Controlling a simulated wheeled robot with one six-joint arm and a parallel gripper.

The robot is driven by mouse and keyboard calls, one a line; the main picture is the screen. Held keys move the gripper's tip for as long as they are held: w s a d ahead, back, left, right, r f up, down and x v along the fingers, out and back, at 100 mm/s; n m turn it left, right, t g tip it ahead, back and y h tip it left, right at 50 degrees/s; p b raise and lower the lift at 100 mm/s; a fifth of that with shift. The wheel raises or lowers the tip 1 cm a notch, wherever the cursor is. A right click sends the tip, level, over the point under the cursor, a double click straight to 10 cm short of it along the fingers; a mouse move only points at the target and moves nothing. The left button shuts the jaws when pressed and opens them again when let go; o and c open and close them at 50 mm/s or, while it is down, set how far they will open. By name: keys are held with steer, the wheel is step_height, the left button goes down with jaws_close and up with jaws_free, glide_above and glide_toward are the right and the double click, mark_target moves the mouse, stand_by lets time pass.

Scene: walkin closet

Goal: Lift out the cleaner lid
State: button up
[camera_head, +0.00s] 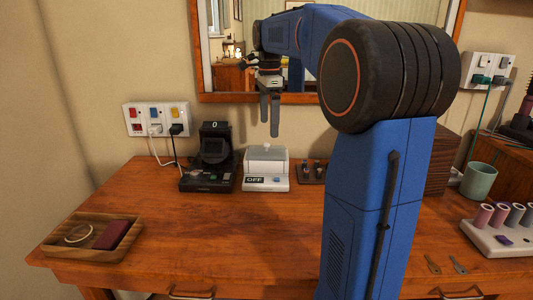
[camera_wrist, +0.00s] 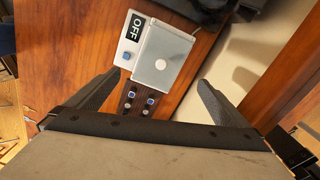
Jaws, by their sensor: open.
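The cleaner (camera_head: 265,183) is a small white box on the wooden dresser top, with an "OFF" display on its front. Its lid (camera_head: 266,154) is pale and boxy with a small round white knob on top. In the wrist view the lid (camera_wrist: 163,55) looks translucent grey, with the knob near its middle; the white front panel (camera_wrist: 132,38) is beside it. The lid sits on the cleaner. My gripper (camera_head: 270,135) is open and empty, fingers pointing down, above the lid in the head view. In the wrist view the lid lies beyond the fingertips (camera_wrist: 158,85).
A black device (camera_head: 209,160) showing "0" stands left of the cleaner. A dark board with small pegs (camera_head: 312,172) stands right. A wooden tray (camera_head: 92,237) lies front left; a green cup (camera_head: 478,180) stands right. The mirror (camera_head: 240,45) is behind. The front middle is clear.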

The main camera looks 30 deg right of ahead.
mark_target(267, 143)
steer(key=shift+w+a+f, duration=0.1)
steer(key=shift+a+f, duration=0.05)
steer(key=shift+f, duration=2)
steer(key=shift+w+a+f, duration=0.1)
steer(key=shift+f, duration=2.05)
steer(key=shift+c, duration=0.3)
steer(key=c, duration=1)
